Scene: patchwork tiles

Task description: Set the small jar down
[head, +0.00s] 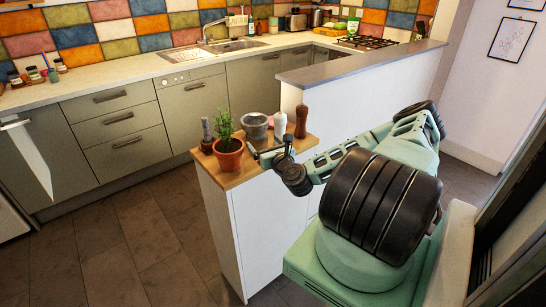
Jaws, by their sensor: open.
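My gripper (264,153) is at the near edge of the wooden counter end (240,178), low over its top, just right of a potted plant. It is open and small in the picture; its fingertips are hard to make out. I cannot make out a small jar between or beside the fingers; the wrist may hide one. Several small jars (34,74) stand far off on the back counter at the left, well away from my gripper.
Crowding the wooden top are a terracotta plant pot (228,156), a grey pot (256,126), a dark pestle-like thing (207,136), a white mill (280,125) and a brown mill (302,121). A raised grey ledge (355,64) stands behind. Bare wood shows at the front edge.

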